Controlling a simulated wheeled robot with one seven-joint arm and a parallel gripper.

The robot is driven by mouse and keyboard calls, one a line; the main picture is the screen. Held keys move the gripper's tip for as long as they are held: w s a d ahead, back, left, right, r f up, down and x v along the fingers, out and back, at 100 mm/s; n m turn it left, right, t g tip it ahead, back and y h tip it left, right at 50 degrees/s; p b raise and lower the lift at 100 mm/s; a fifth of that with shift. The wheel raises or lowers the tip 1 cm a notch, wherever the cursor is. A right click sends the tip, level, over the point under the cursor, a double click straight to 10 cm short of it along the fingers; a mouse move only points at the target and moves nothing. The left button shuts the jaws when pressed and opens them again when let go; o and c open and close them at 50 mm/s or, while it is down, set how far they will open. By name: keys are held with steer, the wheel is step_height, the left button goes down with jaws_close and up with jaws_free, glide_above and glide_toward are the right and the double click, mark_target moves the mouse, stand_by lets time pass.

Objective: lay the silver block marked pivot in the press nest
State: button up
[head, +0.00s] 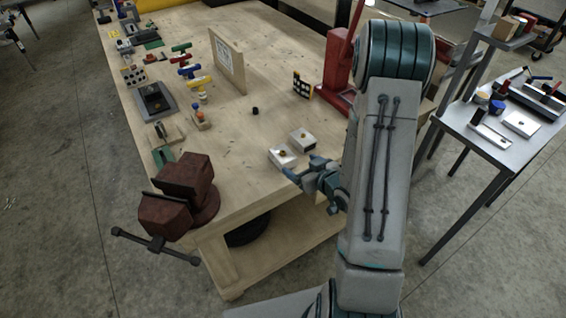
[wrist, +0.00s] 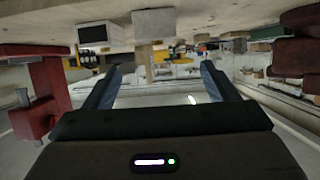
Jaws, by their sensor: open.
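Two small silver blocks lie on the workbench near its front right edge. The nearer block (head: 283,158) and the farther block (head: 303,141) each have a small brownish spot on top; I cannot read any marking. In the wrist view, which is upside down, two blocks (wrist: 152,26) (wrist: 97,34) show beyond the fingers. My gripper (head: 303,170) is open and empty just in front of the nearer block; its spread fingers (wrist: 163,75) show nothing between them. The red press (head: 338,70) stands at the bench's right side, also in the wrist view (wrist: 45,95). Its nest is not clearly visible, partly behind my arm.
A rusty vise (head: 183,190) is at the front left corner. A black and yellow card (head: 302,86) stands before the press. A dark small cylinder (head: 255,110) and an upright wooden board (head: 228,62) stand mid-bench. The bench around the cylinder is clear.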

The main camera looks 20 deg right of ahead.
mark_target(285, 155)
steer(key=shift+w+a+f+b, duration=0.3)
steer(key=shift+w+f+b, duration=0.35)
steer(key=shift+b, duration=3)
steer(key=x, duration=0.1)
steer(key=p+x, duration=0.1)
steer(key=x, duration=0.3)
steer(key=shift+w+r+p, duration=0.2)
steer(key=shift+w+p, duration=0.1)
steer(key=shift+p+x, duration=0.95)
steer(key=shift+x, duration=1.75)
steer(key=shift+d+f, duration=0.2)
steer(key=shift+d, duration=0.05)
steer(key=c, duration=1.2)
steer(key=shift+c, duration=0.9)
steer(key=shift+r, duration=0.2)
